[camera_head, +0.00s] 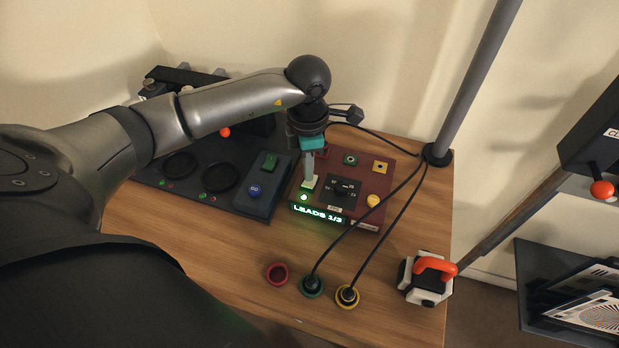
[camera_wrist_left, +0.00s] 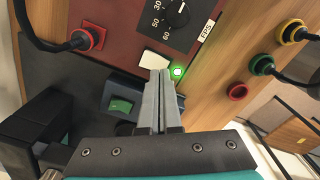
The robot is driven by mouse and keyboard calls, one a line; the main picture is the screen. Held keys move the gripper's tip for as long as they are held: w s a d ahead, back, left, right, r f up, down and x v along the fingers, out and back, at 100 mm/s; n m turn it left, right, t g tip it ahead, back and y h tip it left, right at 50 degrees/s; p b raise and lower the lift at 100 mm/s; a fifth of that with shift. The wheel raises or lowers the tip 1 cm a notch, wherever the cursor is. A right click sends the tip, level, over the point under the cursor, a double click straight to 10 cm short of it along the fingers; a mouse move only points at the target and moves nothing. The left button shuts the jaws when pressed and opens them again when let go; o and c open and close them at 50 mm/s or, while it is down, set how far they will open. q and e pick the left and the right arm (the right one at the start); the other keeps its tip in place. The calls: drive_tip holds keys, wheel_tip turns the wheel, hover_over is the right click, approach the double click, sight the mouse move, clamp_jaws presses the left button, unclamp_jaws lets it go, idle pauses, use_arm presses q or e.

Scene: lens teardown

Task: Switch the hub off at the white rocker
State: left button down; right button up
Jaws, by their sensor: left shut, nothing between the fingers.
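The hub is a maroon box (camera_head: 328,208) on the wooden table, with a black dial (camera_head: 343,188) and a lit display reading LEADS 1/3 (camera_head: 318,214). Its white rocker (camera_wrist_left: 152,60) lies on the top face beside a lit green lamp (camera_wrist_left: 178,72). My left gripper (camera_wrist_left: 160,72) is shut and empty, pointing down at the rocker. Its fingertips overlap the rocker's edge in the wrist view; I cannot tell whether they touch it. In the head view the left gripper (camera_head: 309,182) hides part of the rocker. My right gripper is not in view.
A dark unit with a green switch (camera_head: 269,163) and blue knob (camera_head: 254,191) stands left of the hub. A lead sits in the red socket (camera_wrist_left: 90,38). Other leads end in green (camera_head: 312,287) and yellow (camera_head: 347,297) table rings. A grey pole (camera_head: 470,90) rises behind right.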

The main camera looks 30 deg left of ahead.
sight(308, 184)
use_arm(q)
drive_tip(key=shift+f+b, duration=0.95)
drive_tip(key=shift+f, duration=0.25)
idle(0.6)
drive_tip(key=shift+r, duration=0.1)
wheel_tip(308, 184, up, 7)
drive_tip(key=p, duration=0.5)
idle(0.7)
